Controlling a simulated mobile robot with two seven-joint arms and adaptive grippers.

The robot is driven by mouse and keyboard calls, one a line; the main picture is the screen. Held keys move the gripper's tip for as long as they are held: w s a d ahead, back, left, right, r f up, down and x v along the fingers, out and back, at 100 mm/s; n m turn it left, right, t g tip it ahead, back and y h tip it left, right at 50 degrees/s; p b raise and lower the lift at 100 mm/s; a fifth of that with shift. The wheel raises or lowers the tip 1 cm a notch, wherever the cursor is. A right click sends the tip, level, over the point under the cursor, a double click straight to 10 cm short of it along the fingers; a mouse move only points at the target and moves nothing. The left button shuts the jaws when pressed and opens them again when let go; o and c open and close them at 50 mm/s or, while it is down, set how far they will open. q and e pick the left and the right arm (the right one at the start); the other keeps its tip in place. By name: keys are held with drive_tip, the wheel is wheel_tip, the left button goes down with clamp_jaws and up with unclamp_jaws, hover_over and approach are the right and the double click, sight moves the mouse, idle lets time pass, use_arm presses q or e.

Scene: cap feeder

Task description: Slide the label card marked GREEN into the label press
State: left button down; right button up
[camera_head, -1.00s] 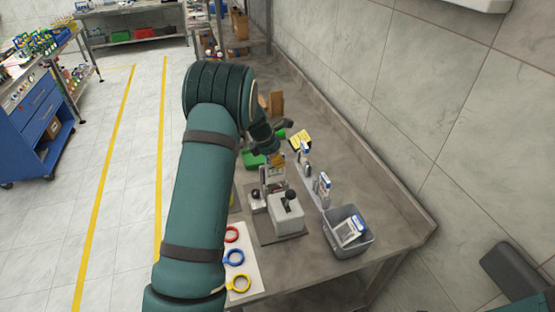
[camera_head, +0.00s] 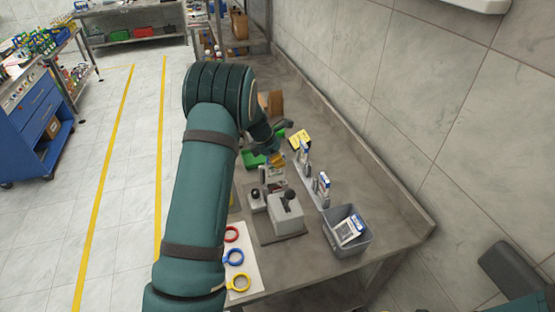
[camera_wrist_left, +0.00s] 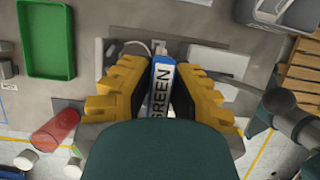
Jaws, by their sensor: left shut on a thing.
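My left gripper (camera_head: 277,160) is shut on the GREEN label card (camera_wrist_left: 161,90), a white card with a blue edge and dark lettering. In the left wrist view, the card stands out between the yellow fingers of the gripper (camera_wrist_left: 160,85). In the head view, the gripper is just behind the grey label press (camera_head: 286,216), which has a black-knobbed lever and stands on a dark base. The card is hard to make out in the head view. Whether its tip touches anything is unclear. My right gripper is not in view.
Card holders with blue-and-white cards (camera_head: 323,187) stand right of the press. A grey bin (camera_head: 361,246) holds more cards. Red, blue and yellow rings (camera_head: 234,257) lie on a white sheet at front left. A green tray (camera_wrist_left: 72,40) and a red cylinder (camera_wrist_left: 56,130) also show.

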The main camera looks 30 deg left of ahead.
sight(277, 176)
use_arm(q)
drive_tip(key=shift+f+b, duration=0.65)
drive_tip(key=shift+f, duration=0.6)
drive_tip(key=shift+f+b, duration=1.2)
drive_tip(key=shift+f, duration=0.9)
drive_tip(key=shift+f+b, duration=0.45)
drive_tip(key=shift+f, duration=0.4)
drive_tip(key=c, duration=0.9)
unclamp_jaws()
drive_tip(key=shift+c, duration=0.2)
drive_tip(key=c, duration=0.4)
drive_tip(key=shift+o, duration=0.2)
drive_tip(key=shift+r, duration=0.1)
